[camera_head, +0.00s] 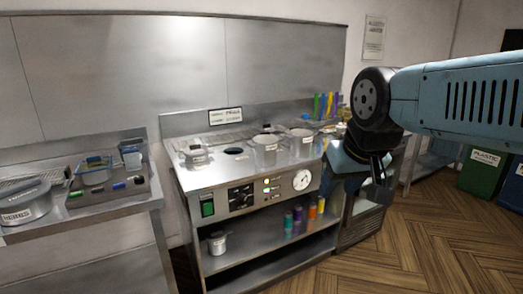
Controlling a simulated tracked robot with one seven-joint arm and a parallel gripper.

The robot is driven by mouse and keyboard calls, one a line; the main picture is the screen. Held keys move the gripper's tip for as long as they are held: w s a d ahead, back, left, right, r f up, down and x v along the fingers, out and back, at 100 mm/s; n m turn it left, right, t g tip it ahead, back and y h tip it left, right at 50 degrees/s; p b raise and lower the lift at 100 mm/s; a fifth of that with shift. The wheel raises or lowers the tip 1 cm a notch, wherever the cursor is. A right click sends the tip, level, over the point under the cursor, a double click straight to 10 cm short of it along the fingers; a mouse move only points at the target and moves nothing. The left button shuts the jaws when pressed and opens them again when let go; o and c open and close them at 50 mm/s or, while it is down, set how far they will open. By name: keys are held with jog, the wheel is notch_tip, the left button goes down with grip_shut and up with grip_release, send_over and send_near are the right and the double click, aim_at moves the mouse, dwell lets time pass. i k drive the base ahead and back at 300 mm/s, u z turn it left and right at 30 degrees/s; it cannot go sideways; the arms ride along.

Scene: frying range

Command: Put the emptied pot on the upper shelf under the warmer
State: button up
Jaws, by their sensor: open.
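The warmer (222,184) is a steel unit with a control panel, dials and a green switch, in the middle of the view. Metal pots sit in its top: one at the left (196,157), one in the middle (266,150) and one at the right (301,143). An empty round opening (236,152) shows between the left and middle pots. On the upper shelf (262,258) under it stands a small light pot (217,243) at the left. I cannot tell which pot is emptied. My gripper (382,192) is open, right of the warmer, with nothing visible in it.
Several coloured bottles (298,216) stand on the shelf's right part. A left counter (80,226) holds a labelled pot (25,203) and a dark tray (112,194). Bins (483,175) stand at the far right. The shelf's middle and the wooden floor at front right are clear.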

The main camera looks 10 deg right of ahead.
aim_at(264, 223)
jog(key=u, duration=0.1)
jog(key=i, duration=1)
jog(key=z, duration=0.1)
